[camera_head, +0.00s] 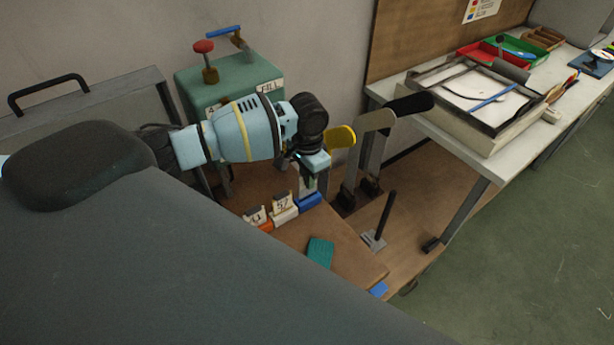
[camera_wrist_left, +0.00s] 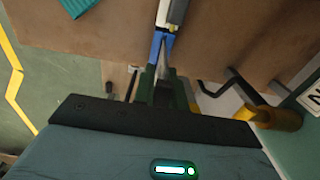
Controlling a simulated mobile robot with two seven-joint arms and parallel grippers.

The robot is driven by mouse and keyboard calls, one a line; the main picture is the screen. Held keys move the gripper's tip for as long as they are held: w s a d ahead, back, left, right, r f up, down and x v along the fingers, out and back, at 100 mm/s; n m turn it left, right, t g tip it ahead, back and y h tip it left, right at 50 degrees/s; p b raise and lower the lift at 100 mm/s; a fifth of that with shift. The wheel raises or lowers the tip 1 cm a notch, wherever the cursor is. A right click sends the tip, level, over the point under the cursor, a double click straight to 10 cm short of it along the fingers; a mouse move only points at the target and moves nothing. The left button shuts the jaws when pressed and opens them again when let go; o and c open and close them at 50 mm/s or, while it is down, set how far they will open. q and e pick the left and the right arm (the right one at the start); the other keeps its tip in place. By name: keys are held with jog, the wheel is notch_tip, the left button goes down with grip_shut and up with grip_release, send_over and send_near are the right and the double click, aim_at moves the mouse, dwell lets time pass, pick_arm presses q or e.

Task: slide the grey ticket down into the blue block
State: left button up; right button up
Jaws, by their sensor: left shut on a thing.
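My left gripper (camera_head: 308,178) points down over the blue block (camera_head: 310,201) on the brown board. It is shut on the grey ticket (camera_head: 307,187), a small pale-grey piece showing below the jaws, just over or at the block's top. I cannot tell whether the ticket's lower edge is inside the block. In the left wrist view, the dark green fingers (camera_wrist_left: 163,85) reach toward the blue block (camera_wrist_left: 157,47), which they partly hide. My right gripper is not in view.
A white block (camera_head: 284,215) with a numbered ticket stands beside the blue block, and an orange block (camera_head: 266,227) with another ticket beyond it. A teal piece (camera_head: 320,251) lies on the board.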

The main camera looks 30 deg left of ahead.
aim_at(308, 195)
pick_arm(q)
jog(key=shift+f, duration=2)
dwell(1.2)
jog(key=o, duration=0.8)
jog(key=shift+r, duration=0.1)
jog(key=shift+r, duration=3.9)
